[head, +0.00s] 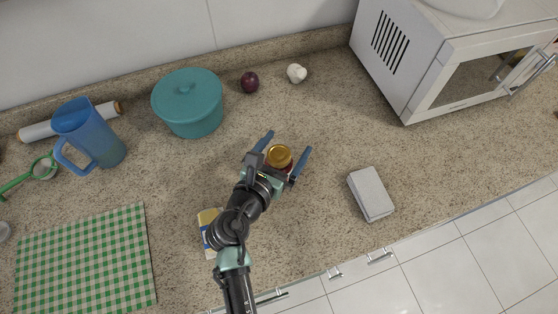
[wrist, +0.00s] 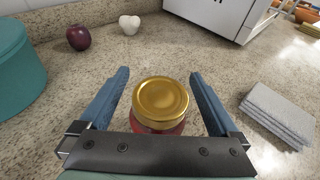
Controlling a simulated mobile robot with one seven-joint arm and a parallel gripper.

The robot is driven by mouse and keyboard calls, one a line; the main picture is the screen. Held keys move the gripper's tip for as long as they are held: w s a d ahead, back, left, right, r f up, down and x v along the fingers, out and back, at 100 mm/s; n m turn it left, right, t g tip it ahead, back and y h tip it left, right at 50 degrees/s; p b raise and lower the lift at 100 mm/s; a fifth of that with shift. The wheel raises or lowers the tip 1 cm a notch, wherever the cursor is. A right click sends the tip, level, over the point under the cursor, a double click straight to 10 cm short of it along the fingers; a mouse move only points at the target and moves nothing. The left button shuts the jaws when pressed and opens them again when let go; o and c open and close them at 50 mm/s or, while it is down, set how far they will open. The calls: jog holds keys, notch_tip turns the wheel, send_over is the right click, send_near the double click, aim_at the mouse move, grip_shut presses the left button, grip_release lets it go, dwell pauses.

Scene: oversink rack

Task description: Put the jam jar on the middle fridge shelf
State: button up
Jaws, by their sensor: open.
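The jam jar (head: 280,156) stands upright on the speckled counter, with a gold lid and a red body. In the wrist view the jar (wrist: 160,102) is between the two blue fingers. My gripper (head: 287,149) is open, with one finger on each side of the jar and a visible gap on both sides. The jar's lower part is hidden behind the gripper's palm. No fridge or fridge shelf is in view.
A teal pot (head: 188,103), a plum (head: 250,82) and a garlic bulb (head: 297,73) stand behind. A microwave (head: 405,55) is at the back right. A grey cloth stack (head: 371,193) lies right. A blue pitcher (head: 90,135) and checkered cloth (head: 85,262) are left.

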grip_shut()
dwell(0.5)
